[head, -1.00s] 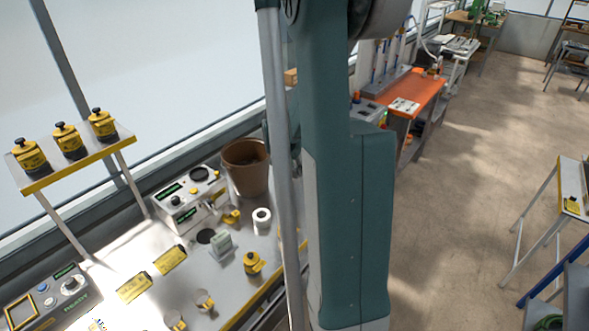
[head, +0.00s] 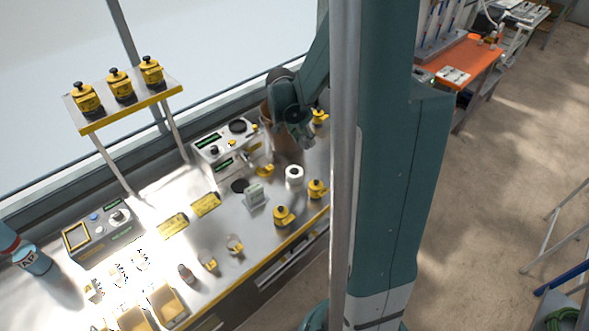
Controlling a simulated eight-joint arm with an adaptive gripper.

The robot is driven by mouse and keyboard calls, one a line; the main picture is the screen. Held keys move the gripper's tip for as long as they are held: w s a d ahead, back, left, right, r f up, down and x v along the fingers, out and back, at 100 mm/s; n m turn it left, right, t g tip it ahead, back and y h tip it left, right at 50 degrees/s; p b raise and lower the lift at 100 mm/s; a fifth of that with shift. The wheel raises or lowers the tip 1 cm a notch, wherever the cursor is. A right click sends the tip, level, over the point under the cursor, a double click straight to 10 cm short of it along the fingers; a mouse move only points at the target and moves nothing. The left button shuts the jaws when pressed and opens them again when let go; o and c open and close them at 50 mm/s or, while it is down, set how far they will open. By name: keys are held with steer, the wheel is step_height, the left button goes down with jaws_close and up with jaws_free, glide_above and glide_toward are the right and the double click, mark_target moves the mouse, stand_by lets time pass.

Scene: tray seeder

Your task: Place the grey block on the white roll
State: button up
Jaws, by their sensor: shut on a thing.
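The white roll (head: 294,173) stands upright on the metal bench, its dark centre hole facing up. My gripper (head: 304,136) points down in front of the brown pot, above and slightly right of the roll in the picture. It is shut on a small grey piece (head: 308,143) at its tip, which looks like the grey block; its outline merges with the fingers. The held piece appears apart from the roll. The exact height gap cannot be told.
A pale grey-green holder (head: 255,196) stands left of the roll. Yellow knobbed pieces (head: 283,215) sit near the front edge. The brown pot (head: 288,150) and a white control box (head: 224,146) stand behind. A raised shelf (head: 130,106) is at left.

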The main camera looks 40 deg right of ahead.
steer(key=r+p, duration=0.1)
steer(key=r, duration=0.1)
glide_above(298, 169)
steer(key=a, duration=0.2)
steer(key=shift+d+f, duration=0.1)
steer(key=shift+f, duration=0.15)
steer(key=shift+f, duration=2.9)
steer(key=shift+f+b, duration=0.45)
steer(key=shift+f, duration=1.6)
steer(key=shift+f, duration=0.2)
steer(key=o, duration=0.9)
steer(key=shift+r, duration=0.25)
